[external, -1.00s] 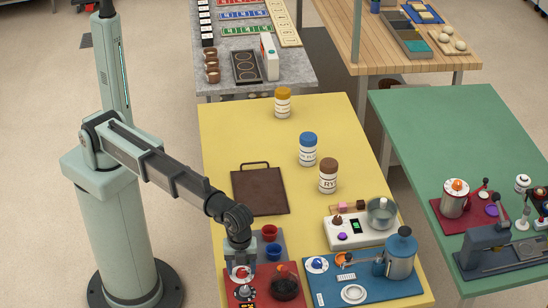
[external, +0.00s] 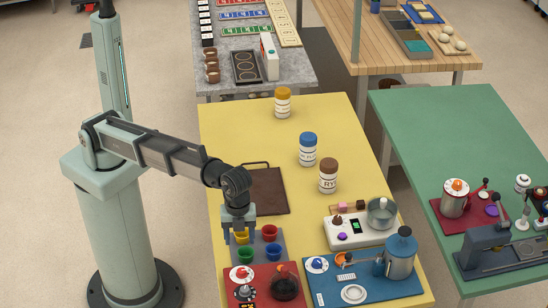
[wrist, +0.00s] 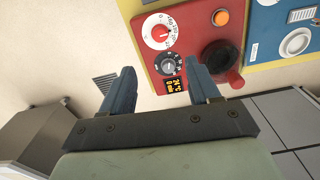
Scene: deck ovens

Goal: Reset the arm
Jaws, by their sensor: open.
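My gripper (external: 240,222) hangs above the far left part of the grey cup tray (external: 259,240) on the yellow table. It points down, close to a yellow cup (external: 241,238) in the external view; I cannot tell the height between them. In the wrist view my gripper (wrist: 162,82) has its two blue fingers apart with nothing between them. A green cup (external: 245,255), a red cup (external: 270,232) and a blue cup (external: 273,251) also stand on the tray.
A blue machine (external: 399,254) and a white scale (external: 350,238) stand to the right. A brown board (external: 270,190) lies behind. The far left of the table is clear.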

